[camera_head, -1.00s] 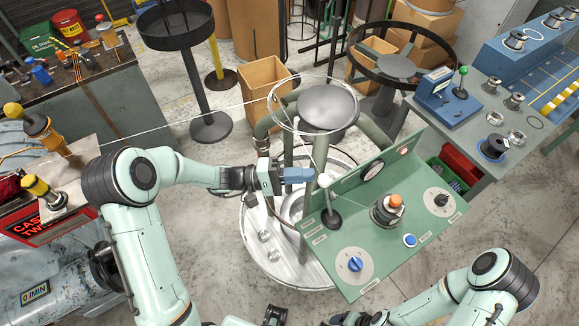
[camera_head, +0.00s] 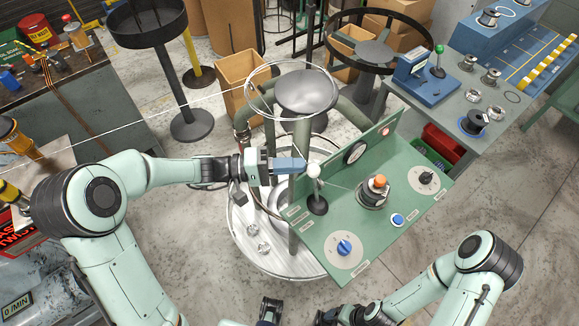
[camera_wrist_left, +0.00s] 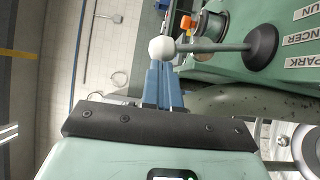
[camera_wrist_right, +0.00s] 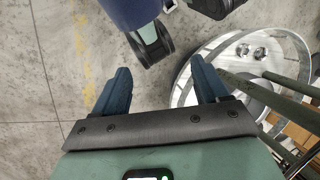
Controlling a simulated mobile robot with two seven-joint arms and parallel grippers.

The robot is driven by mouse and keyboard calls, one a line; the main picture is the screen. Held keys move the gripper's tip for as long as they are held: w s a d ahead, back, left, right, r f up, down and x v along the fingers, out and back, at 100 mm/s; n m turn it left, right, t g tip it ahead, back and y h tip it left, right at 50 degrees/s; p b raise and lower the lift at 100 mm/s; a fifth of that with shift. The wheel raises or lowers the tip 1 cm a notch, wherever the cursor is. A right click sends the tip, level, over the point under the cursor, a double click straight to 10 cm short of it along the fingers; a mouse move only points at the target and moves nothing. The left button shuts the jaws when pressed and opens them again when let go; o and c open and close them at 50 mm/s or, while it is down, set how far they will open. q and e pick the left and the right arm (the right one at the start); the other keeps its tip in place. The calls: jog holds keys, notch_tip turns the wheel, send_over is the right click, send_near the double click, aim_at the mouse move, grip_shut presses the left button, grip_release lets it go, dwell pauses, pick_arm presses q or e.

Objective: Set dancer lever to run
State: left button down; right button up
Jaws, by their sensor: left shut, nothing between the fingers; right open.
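The dancer lever is a grey rod with a white ball knob (camera_head: 313,171) on a black round base, at the left edge of the green control panel (camera_head: 325,262). In the left wrist view the knob (camera_wrist_left: 162,48) sits right at my fingertips, and the rod runs right to its base, beside labels reading RUN, DANCER and PARK. My left gripper (camera_head: 303,164) is shut and empty, its blue fingertips just left of the knob. I cannot tell whether they touch it. My right gripper (camera_wrist_right: 161,76) is open and empty over the floor in the right wrist view.
The panel also carries a blue knob (camera_head: 344,246), a blue button (camera_head: 397,220), an orange-topped part (camera_head: 377,181) and a black dial (camera_head: 426,178). Bare floor lies right of the panel.

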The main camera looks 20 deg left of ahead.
aim_at(312, 175)
pick_arm(q)
jog(key=s+d+m+y+b, duration=0.1)
jog(key=s+d+r+m+b, duration=0.1)
jog(key=d+b, duration=0.1)
jog(key=shift+s+y+b, duration=0.15)
jog(key=shift+y+b, duration=0.15)
jog(key=shift+y, duration=0.1)
jog(key=s+d+m+y+b, duration=0.3)
jog(key=d+b, duration=0.1)
jog(key=b, duration=0.2)
jog(key=shift+s+d+r+m, duration=0.25)
jog(key=shift+s+d+m, duration=0.1)
jog(key=shift+s+m, duration=0.05)
pick_arm(e)
notch_tip(312, 175, down, 10)
jog(key=shift+w+r+t, duration=0.25)
jog(key=shift+w+t, duration=0.1)
jog(key=shift+t, duration=0.05)
